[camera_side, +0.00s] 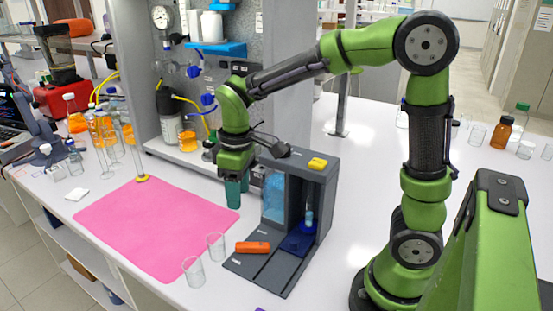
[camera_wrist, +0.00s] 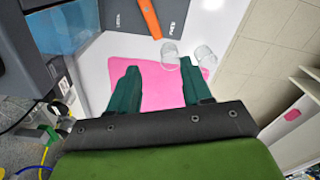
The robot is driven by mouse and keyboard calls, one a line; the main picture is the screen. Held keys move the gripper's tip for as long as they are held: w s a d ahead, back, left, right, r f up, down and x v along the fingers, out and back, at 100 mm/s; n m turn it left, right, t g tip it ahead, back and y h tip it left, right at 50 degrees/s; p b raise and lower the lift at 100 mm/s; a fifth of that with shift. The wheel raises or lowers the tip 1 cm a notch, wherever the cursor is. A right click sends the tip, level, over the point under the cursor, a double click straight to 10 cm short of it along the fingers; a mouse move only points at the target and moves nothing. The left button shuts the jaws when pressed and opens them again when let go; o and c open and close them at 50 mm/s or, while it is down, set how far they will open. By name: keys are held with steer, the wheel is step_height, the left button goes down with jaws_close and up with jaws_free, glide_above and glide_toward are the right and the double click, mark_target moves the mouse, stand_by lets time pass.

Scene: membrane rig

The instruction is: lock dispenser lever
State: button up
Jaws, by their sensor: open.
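The dispenser (camera_side: 328,190) is a dark grey frame on the white bench with a blue clear panel inside. It also shows at the left of the wrist view (camera_wrist: 25,65). A yellow piece (camera_side: 318,163) sits on its top. An orange bar (camera_side: 252,247) lies on its grey base plate and shows at the top of the wrist view (camera_wrist: 150,18). I cannot tell which part is the lever. My gripper (camera_side: 233,195) points down, left of the dispenser and above the pink mat's right edge. In the wrist view its green fingers (camera_wrist: 160,85) are apart with nothing between them.
A pink mat (camera_side: 150,225) lies on the bench left of the dispenser. Two clear beakers (camera_side: 216,247) (camera_side: 193,271) stand near the mat's front right edge. A blue dish (camera_side: 297,243) with a small vial (camera_side: 309,218) is inside the dispenser. Glassware and bottles stand farther left.

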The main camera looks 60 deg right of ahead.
mark_target(243, 244)
steer(key=f, duration=0.5)
steer(key=f+n, duration=0.1)
steer(key=f, duration=0.4)
steer(key=f+n, duration=0.1)
steer(key=f, duration=0.5)
steer(key=shift+w+d, duration=0.25)
steer(key=shift+c, duration=0.3)
jaws_close()
